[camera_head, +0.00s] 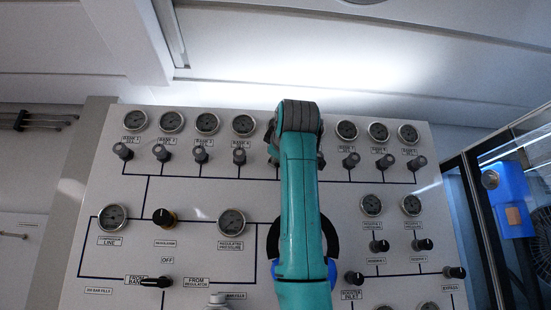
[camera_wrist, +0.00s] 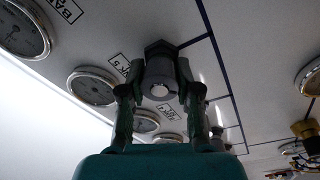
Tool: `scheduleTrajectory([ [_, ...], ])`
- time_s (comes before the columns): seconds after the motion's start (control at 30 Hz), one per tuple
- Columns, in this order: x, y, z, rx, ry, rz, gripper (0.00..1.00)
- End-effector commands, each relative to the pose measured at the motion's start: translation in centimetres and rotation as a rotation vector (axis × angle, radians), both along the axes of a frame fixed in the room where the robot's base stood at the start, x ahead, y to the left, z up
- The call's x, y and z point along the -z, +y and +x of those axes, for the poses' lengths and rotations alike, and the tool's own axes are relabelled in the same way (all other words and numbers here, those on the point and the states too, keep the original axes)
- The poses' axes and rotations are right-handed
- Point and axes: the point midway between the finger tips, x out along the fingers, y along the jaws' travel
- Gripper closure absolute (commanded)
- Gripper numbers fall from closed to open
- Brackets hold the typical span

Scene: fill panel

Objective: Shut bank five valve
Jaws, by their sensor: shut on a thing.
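The bank five valve knob (camera_wrist: 160,78) is grey with a pale round end, in the middle of the wrist view. A label reading BANK 5 (camera_wrist: 120,65) sits beside it, with a round gauge (camera_wrist: 93,87) beyond. My gripper (camera_wrist: 162,92) is shut on this knob, one finger on each side. In the head view my teal arm reaches up the panel and covers the area right of the bank 4 knob (camera_head: 239,156), so the grasp is hidden there. The knob's turn position cannot be read.
The white panel (camera_head: 190,190) carries a top row of gauges and grey valve knobs on both sides of my arm. Lower are a regulator knob (camera_head: 164,218), a black selector (camera_head: 156,282) and more valves at right. A blue device (camera_head: 506,190) stands behind a frame at far right.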

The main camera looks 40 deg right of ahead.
Motion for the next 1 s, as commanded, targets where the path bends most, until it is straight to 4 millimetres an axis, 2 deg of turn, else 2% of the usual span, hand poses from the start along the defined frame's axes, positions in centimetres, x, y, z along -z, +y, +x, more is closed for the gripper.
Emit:
scheduleTrajectory([
  [1.0, 0.00, -0.01, -0.01, -0.002, -0.536, 0.800, 1.00],
])
